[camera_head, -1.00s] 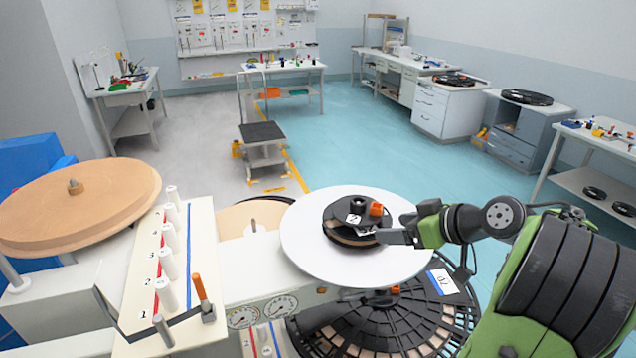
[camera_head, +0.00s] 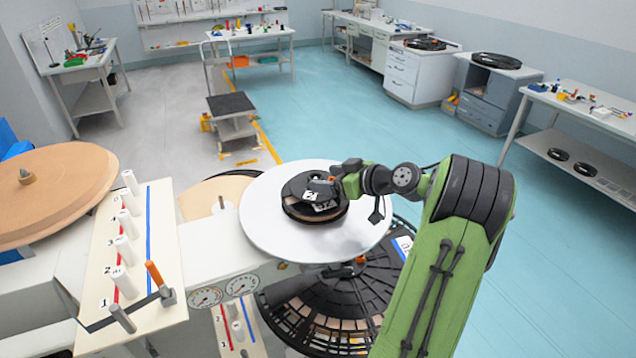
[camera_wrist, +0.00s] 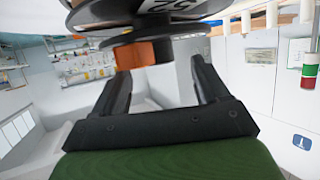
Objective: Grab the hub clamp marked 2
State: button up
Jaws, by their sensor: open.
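The hub clamp marked 2 (camera_head: 309,196) is a dark piece with a white label and an orange part. It sits on the black hub in the middle of a pale round disc (camera_head: 262,222). My gripper (camera_head: 328,186) is open at the clamp's right and far side and partly covers it. In the wrist view my two fingers (camera_wrist: 162,80) are spread. The clamp's orange part (camera_wrist: 135,54) and dark body (camera_wrist: 150,34) show at the top, between and beyond the fingertips. I cannot tell whether a finger touches it.
A board with numbered white pegs (camera_head: 128,228) and an orange-handled lever (camera_head: 155,275) stands at the left. A wooden disc (camera_head: 60,190) is behind it. A large black slotted reel (camera_head: 330,315) lies below the pale disc. Open floor (camera_head: 400,145) lies beyond.

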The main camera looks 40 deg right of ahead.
jog(key=x, duration=0.2)
jog(key=shift+w+d+f, duration=0.15)
jog(key=shift+w, duration=0.3)
jog(key=shift+s, duration=0.2)
jog(key=shift+c, duration=0.8)
jog(key=c, duration=1.2)
